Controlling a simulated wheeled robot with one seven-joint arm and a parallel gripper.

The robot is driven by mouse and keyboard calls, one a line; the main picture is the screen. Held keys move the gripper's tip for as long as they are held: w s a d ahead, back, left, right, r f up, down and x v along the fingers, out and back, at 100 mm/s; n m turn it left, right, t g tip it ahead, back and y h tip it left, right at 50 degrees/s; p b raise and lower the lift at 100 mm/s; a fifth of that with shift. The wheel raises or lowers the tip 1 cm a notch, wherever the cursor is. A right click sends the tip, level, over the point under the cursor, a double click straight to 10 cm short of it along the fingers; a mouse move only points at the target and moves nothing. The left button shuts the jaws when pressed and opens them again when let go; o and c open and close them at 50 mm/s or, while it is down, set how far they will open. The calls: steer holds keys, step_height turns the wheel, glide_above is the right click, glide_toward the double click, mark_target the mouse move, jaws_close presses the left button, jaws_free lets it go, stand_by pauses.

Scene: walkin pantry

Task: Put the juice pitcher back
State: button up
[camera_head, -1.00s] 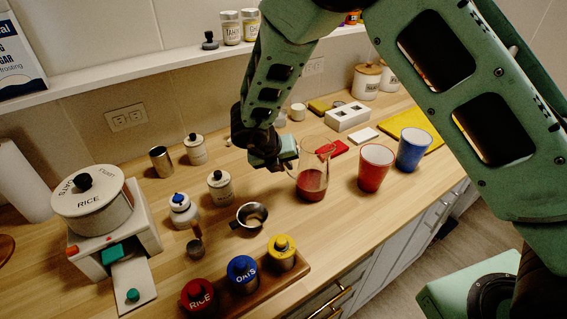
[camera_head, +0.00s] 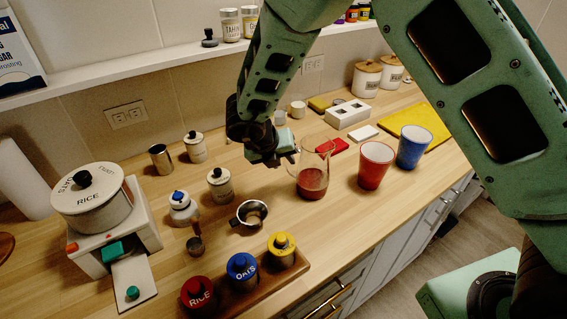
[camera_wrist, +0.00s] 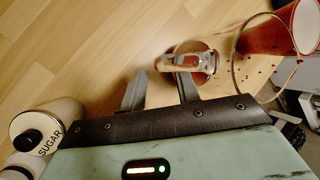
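The juice pitcher (camera_head: 312,183) is clear glass with red juice in its lower part. It stands upright on the wooden counter, left of a red cup (camera_head: 373,168). My gripper (camera_head: 286,154) is just left of the pitcher, on its handle side. In the wrist view its two fingers (camera_wrist: 160,88) are spread apart with nothing held between them. The pitcher's handle (camera_wrist: 206,62) lies just past the fingertips, nearer the right finger. I cannot tell whether that finger touches it. The pitcher's round body shows at the right of that view.
A blue cup (camera_head: 411,148) stands right of the red cup. A steel cup (camera_head: 251,214), a sugar jar (camera_head: 220,184) and a rack of lidded canisters (camera_head: 283,250) are left and in front.

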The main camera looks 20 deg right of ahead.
steer(key=s+a+r+n+t+y+b, duration=0.1)
steer(key=a+r+n+t+y, duration=0.1)
steer(key=a+r+n, duration=0.4)
steer(key=a+r+n+t+y+b, duration=0.1)
steer(key=a+r+n+t+y, duration=0.2)
steer(key=r, duration=0.5)
steer(key=s+a+r+n+g+y, duration=0.25)
steer(key=s+a+n+y, duration=0.45)
steer(key=n, duration=0.8)
steer(key=s+d+f+n+g+h, duration=0.1)
steer(key=s+d+n+g, duration=0.15)
steer(key=s+n, duration=0.5)
steer(key=s+d+f+n+g+h, duration=0.1)
steer(key=s+d+n+g, duration=0.15)
steer(key=s+n, duration=0.45)
steer(key=s+d+f+n+g+h, duration=0.1)
steer(key=s+d+n+h, duration=0.3)
steer(key=s+d+n, duration=0.4)
steer(key=shift+s+d+f, duration=0.6)
steer(key=shift+s+d, duration=0.05)
steer(key=shift+d, duration=0.5)
